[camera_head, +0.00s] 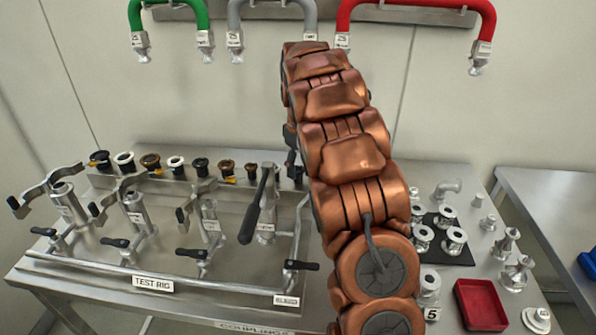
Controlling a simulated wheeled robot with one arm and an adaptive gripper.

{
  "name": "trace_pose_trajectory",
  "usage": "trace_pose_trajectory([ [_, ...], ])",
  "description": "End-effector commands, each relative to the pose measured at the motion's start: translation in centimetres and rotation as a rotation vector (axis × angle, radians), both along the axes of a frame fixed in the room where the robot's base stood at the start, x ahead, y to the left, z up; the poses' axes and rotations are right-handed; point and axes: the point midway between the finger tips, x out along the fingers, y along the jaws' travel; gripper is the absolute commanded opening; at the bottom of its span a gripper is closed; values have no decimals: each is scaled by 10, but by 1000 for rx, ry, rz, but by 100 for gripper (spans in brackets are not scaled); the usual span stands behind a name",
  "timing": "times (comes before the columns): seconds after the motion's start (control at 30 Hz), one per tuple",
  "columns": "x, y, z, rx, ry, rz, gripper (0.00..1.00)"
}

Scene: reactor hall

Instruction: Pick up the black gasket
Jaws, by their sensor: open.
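Several ring-shaped gaskets stand in a row along the back rail of the test rig, in black, white and brown. One black gasket (100,160) is at the far left of the row and another black one (200,166) is near its middle. I cannot tell which of them the task means. My copper-coloured arm rises in front of the right end of the row. My gripper (291,166) shows only as a dark sliver at the arm's left edge, near the row's right end. Its fingertips are mostly hidden and I see nothing held in it.
The test rig table (120,285) carries upright pipe stubs, clamps and black-handled levers, one lever (253,208) standing tall near my arm. To the right are metal fittings on a black mat (462,254) and a red tray (481,306). Coloured pipes hang on the wall above.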

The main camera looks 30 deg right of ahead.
Motion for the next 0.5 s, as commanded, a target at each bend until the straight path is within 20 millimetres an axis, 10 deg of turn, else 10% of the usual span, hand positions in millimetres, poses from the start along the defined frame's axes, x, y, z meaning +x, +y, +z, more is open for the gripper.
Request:
trace_pose_trajectory([
  [0.13, 0, 0, 0, 0, 0, 0, 64],
  [0.5, 0, 0, 0, 0, 0, 0, 25],
])
